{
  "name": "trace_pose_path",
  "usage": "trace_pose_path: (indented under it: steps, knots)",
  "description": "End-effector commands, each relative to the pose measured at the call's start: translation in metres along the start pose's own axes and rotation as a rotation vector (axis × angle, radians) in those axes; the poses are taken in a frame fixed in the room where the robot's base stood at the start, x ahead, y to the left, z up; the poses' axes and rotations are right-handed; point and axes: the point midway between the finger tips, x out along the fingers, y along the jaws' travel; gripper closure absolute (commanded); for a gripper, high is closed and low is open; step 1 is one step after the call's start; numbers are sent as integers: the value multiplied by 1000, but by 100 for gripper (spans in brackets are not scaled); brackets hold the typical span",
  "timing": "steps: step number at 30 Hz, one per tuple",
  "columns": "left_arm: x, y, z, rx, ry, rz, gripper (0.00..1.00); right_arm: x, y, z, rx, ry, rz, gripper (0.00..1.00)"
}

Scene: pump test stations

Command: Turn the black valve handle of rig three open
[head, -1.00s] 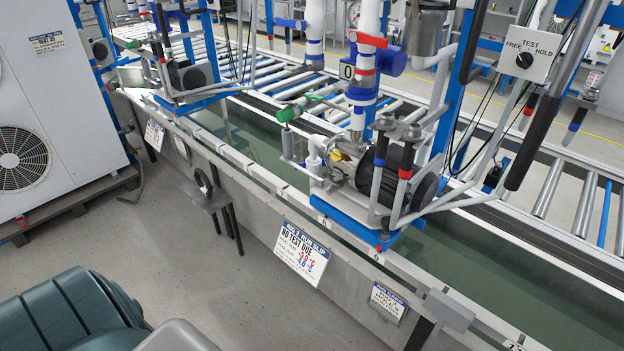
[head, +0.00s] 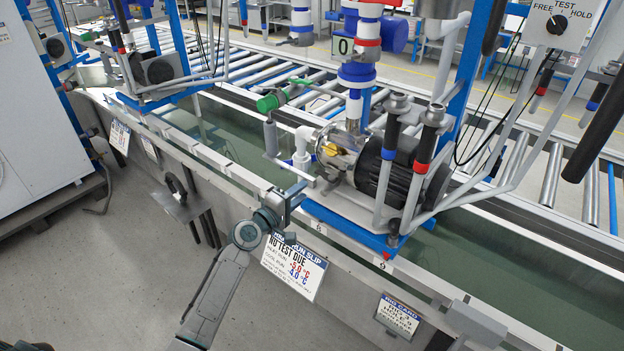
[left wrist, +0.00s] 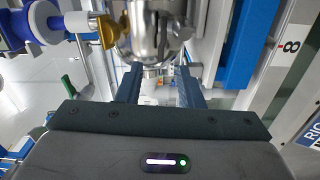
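A pump rig stands on the trough, with a steel pump head (head: 342,150), a black motor (head: 400,165) and white pipes. Two upright levers carry black sleeves, one with a blue band (head: 388,140) and one with a red band (head: 424,145). A green valve lever (head: 270,101) sits at its left. I cannot make out for sure which part is the black valve handle. My left gripper (head: 294,194) is just in front of the rig's blue base, below the white elbow. In the left wrist view its fingers (left wrist: 160,82) are apart, facing shiny pump metal. My right gripper is not in view.
A hanging run slip (head: 294,267) is right beside my left gripper. A rig card (head: 398,317) hangs further right. A box with a black FREE/TEST/HOLD knob (head: 557,24) is at upper right. Another rig (head: 155,70) stands at left. The grey floor in front is clear.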

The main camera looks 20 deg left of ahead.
Motion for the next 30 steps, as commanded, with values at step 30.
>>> trace_pose_path:
  steps: [30]
  knots:
    - [82, -1, 0, 3, 1, -2, 100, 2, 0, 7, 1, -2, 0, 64]
